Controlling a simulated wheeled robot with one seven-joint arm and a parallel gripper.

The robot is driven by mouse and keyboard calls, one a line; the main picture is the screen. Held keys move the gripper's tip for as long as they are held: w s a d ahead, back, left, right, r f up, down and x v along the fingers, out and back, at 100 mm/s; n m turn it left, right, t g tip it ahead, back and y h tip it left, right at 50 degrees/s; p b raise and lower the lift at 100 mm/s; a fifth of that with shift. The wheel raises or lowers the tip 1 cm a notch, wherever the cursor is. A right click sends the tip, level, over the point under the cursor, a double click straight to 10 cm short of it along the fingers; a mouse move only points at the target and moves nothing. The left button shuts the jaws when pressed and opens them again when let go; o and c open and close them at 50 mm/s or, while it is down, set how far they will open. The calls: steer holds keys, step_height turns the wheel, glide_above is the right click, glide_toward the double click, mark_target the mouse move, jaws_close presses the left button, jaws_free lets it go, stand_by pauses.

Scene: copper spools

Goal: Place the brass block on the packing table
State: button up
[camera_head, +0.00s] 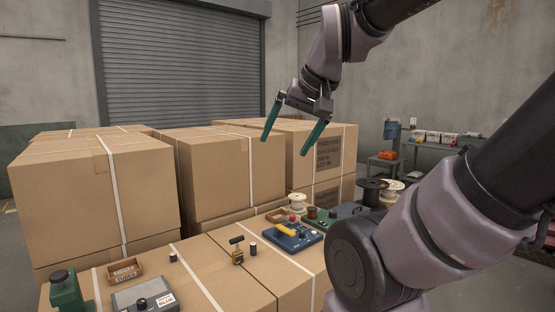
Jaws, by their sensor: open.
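My gripper (285,146) is high above the cartons, its two green fingers spread wide apart with nothing between them. A small brass-coloured piece (238,258) stands on the front cartons, with a dark T-shaped top; it may be the brass block, but it is too small to be sure. My gripper is well above and beyond it, apart from it. A work table (450,147) with several small items on it stands against the back wall at right; I cannot tell whether it is the packing table.
On the front cartons (215,285) are a blue device with a yellow handle (291,235), a wooden tray (124,271), a grey box (142,296), a green device (66,291) and small black cylinders. Tall cartons (95,190) stand behind. A black spool (373,191) is at right.

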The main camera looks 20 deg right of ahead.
steer(key=w+a+f+m+g+y, duration=0.5)
steer(key=a+f+m+g+y, duration=0.25)
steer(key=a+f+m, duration=0.5)
steer(key=w+a+f+m+t+y, duration=0.1)
steer(key=w+a+f+m+y, duration=0.15)
steer(key=w+m+y, duration=1)
steer(key=w+d+f+m+t+h, duration=0.2)
steer(key=w+f+m+t+h, duration=0.35)
steer(key=m, duration=0.95)
steer(key=m+t+h, duration=1.1)
steer(key=m, duration=1.3)
glide_toward(238, 240)
steer(key=x, duration=1.1)
jaws_close()
